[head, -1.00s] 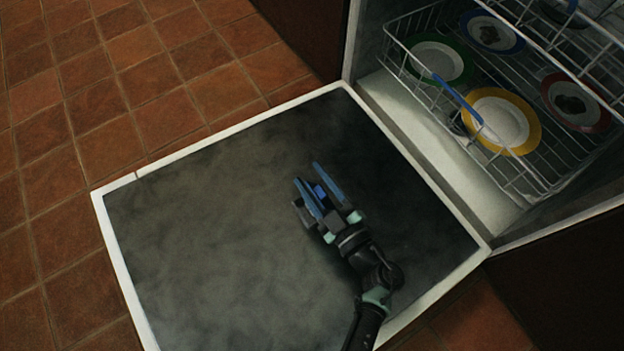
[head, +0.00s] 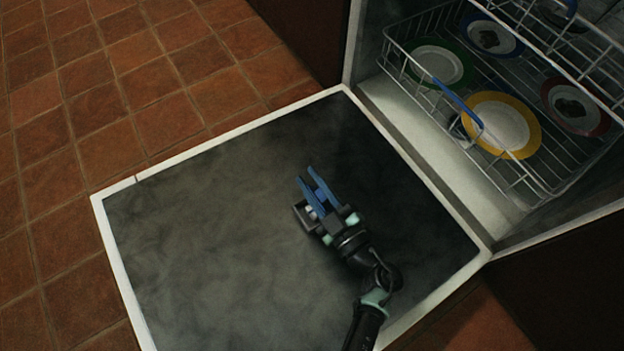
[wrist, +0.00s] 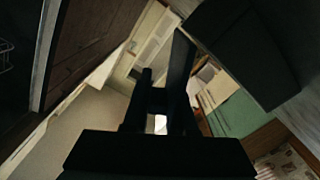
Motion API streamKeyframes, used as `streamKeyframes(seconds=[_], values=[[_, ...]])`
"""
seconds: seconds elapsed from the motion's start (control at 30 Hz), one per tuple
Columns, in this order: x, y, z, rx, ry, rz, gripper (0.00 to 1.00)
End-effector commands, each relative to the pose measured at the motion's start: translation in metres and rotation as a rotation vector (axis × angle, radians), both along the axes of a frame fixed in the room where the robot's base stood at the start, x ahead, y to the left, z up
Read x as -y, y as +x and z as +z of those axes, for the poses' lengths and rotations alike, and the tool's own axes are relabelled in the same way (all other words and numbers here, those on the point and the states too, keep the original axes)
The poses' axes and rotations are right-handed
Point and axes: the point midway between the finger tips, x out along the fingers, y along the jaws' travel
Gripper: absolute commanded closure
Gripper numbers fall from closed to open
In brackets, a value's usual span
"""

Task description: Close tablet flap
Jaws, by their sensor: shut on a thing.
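My gripper (head: 315,182) is over the dark inner panel of the lowered dishwasher door (head: 190,250). Its two blue fingers are close together, shut on a small pale blue thing low between them, mostly hidden. In the wrist view the fingers (wrist: 163,85) are dark, with a small whitish patch between them. A small dark grey box shape (head: 303,213) shows beside the fingers at the left; I cannot tell whether it is the tablet compartment or part of my gripper. I cannot make out the tablet flap or its position.
The dishwasher stands open at the upper right. Its lower rack (head: 395,60) holds a green-rimmed plate (head: 436,62), a yellow-rimmed plate (head: 503,125), a red-rimmed plate (head: 575,103) and a blue-rimmed plate (head: 490,36). The tiled floor (head: 120,90) is clear beyond the door.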

Motion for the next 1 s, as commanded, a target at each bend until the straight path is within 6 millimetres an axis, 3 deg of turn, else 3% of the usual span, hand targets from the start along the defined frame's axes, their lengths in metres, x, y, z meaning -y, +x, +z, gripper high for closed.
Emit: streamKeyframes(seconds=[0.57, 1.0], values=[[-0.001, -0.002, -0.001, 0.031, -0.045, -0.004, 1.0], [-0.013, -0.011, -0.011, 0.198, -0.277, -0.005, 1.0]])
